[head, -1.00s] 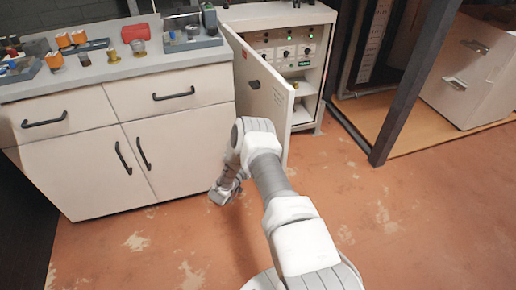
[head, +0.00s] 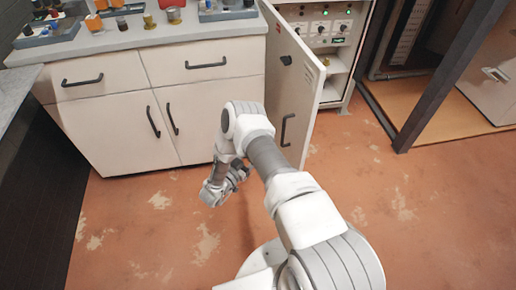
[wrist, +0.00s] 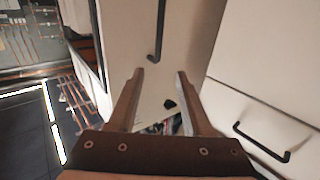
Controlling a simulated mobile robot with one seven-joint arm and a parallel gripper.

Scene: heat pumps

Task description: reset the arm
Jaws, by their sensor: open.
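My gripper (wrist: 160,74) is open in the wrist view, its two fingers spread with nothing held between them. In the head view my gripper (head: 212,193) hangs low at the end of my bent arm, in front of the white base cabinet (head: 120,130). The open white door (head: 293,85) of the control cabinet stands just right of and behind my arm. In the wrist view a pale panel with a dark vertical handle (wrist: 158,35) lies beyond the fingertips; I cannot tell whether they touch it.
The control cabinet (head: 345,75) has knobs and green lights inside. Cups and trays stand on the grey countertop (head: 150,38). A dark post (head: 440,85) stands at the right. The worn orange floor (head: 150,235) is clear at the lower left.

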